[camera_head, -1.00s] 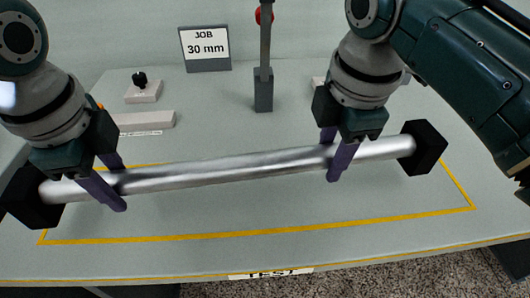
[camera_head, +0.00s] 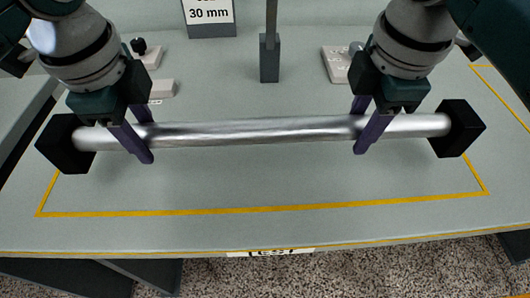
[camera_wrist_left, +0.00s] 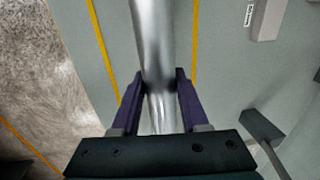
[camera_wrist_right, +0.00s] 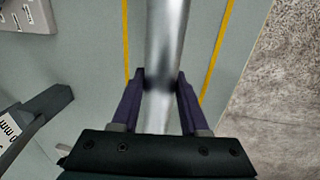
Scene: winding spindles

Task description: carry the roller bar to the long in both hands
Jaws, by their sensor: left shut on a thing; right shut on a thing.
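The roller bar (camera_head: 250,131) is a shiny metal tube with a black block on each end, the left block (camera_head: 66,143) and the right block (camera_head: 458,128). It is held nearly level above the yellow-outlined area of the table. My left gripper (camera_head: 140,140) is shut on the bar near its left end; its purple fingers also straddle the bar in the left wrist view (camera_wrist_left: 160,85). My right gripper (camera_head: 365,130) is shut on the bar toward its right end, as the right wrist view (camera_wrist_right: 161,85) also shows.
A yellow outline (camera_head: 270,210) marks the table below the bar. Behind it stand a grey post (camera_head: 270,58), a sign reading 30 mm (camera_head: 209,14), a small block with a black knob (camera_head: 146,54) and a light plate (camera_head: 338,65). The outlined area looks clear.

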